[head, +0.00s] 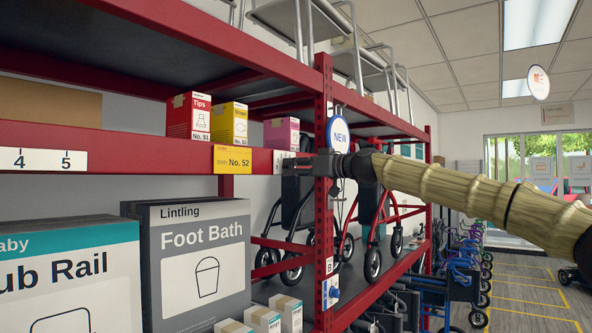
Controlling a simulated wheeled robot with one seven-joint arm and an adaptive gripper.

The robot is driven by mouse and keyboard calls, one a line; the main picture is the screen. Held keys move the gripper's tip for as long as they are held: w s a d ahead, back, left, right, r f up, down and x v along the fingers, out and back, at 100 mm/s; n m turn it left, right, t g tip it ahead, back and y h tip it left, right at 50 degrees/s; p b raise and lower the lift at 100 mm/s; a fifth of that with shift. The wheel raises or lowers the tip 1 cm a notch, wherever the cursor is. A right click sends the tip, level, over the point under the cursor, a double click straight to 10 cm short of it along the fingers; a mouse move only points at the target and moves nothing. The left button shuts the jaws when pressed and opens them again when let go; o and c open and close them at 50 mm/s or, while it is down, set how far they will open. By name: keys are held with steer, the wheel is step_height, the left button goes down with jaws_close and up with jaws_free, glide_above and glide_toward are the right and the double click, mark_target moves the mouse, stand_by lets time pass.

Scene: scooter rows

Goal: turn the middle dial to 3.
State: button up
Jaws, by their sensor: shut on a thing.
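My gripper (322,166) is at the red shelf post, in front of the end of the shelf beam. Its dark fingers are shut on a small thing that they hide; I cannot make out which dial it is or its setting. A blue dial (331,292) sits lower on the same post, below a white plate marked B (329,265). It is well below my gripper and apart from it. My pale, ribbed arm comes in from the right edge. No other dial shows clearly.
A round NEW sign (339,134) hangs close above my gripper. Boxes (189,117) stand on the upper shelf, and a large Foot Bath box (200,262) stands below. Walkers (372,240) stand behind the post. The aisle floor (530,300) at right is mostly free.

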steer(key=shift+f, duration=0.1)
steer(key=o, duration=1)
steer(key=shift+o, duration=0.2)
steer(key=v, duration=1.2)
steer(key=shift+d, duration=0.1)
